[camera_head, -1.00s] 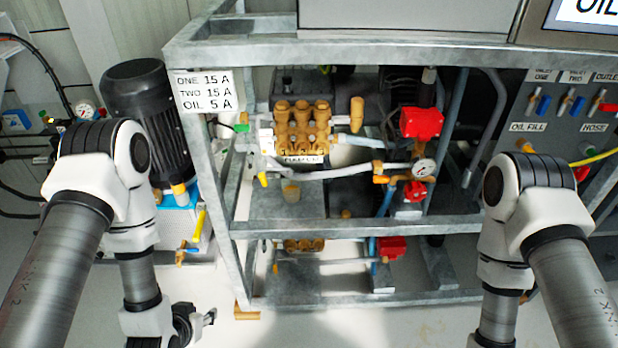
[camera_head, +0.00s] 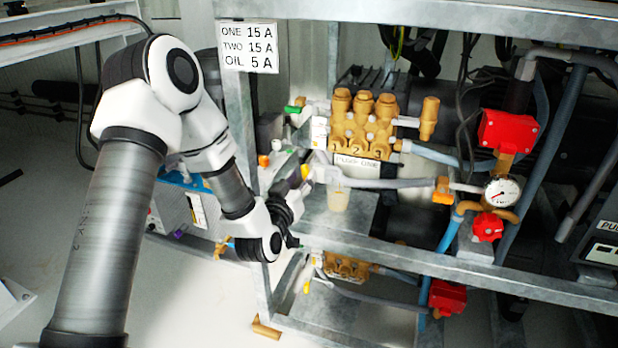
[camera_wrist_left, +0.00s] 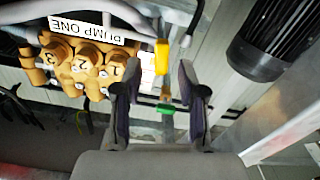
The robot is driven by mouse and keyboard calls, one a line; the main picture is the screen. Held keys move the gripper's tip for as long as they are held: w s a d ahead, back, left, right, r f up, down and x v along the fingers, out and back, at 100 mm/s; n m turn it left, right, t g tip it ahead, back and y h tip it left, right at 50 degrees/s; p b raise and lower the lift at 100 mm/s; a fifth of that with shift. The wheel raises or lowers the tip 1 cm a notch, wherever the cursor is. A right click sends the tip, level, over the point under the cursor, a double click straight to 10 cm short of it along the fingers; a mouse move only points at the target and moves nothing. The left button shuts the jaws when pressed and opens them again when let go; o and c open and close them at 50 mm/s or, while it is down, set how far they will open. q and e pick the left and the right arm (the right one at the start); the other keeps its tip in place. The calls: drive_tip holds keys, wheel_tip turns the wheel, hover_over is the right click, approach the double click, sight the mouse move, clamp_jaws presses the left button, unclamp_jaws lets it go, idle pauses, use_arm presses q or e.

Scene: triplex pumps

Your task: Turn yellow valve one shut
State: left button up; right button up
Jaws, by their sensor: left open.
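The yellow valve handle (camera_head: 305,171) is on the left side of pump one (camera_head: 362,125), by the white fitting. It also shows in the left wrist view (camera_wrist_left: 162,57), between the fingertips in the picture and apparently beyond them. My left gripper (camera_head: 297,203) is just below the handle in the head view, at the frame's left opening. In the left wrist view its two dark fingers (camera_wrist_left: 158,80) stand apart with nothing held. I cannot tell any contact with the handle. My right gripper is out of view.
The grey frame's left post (camera_head: 237,120) and middle rail (camera_head: 450,262) lie close to my left arm. A grey hose (camera_head: 385,184) runs right from the valve. A green-ended valve (camera_wrist_left: 165,108) and a black motor (camera_wrist_left: 270,40) show in the wrist view.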

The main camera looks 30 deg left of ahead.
sight(304, 173)
use_arm(q)
drive_tip(key=x, duration=0.4)
drive_tip(key=shift+b, duration=0.35)
drive_tip(key=shift+s, duration=0.1)
clamp_jaws()
drive_tip(key=m+p, duration=0.1)
drive_tip(key=p, duration=0.1)
drive_tip(key=shift+r+m+p, duration=0.2)
drive_tip(key=shift+m+p, duration=0.15)
drive_tip(key=shift+m, duration=0.05)
drive_tip(key=shift+f, duration=0.15)
drive_tip(key=shift+f+m, duration=0.1)
drive_tip(key=shift+m, duration=0.2)
unclamp_jaws()
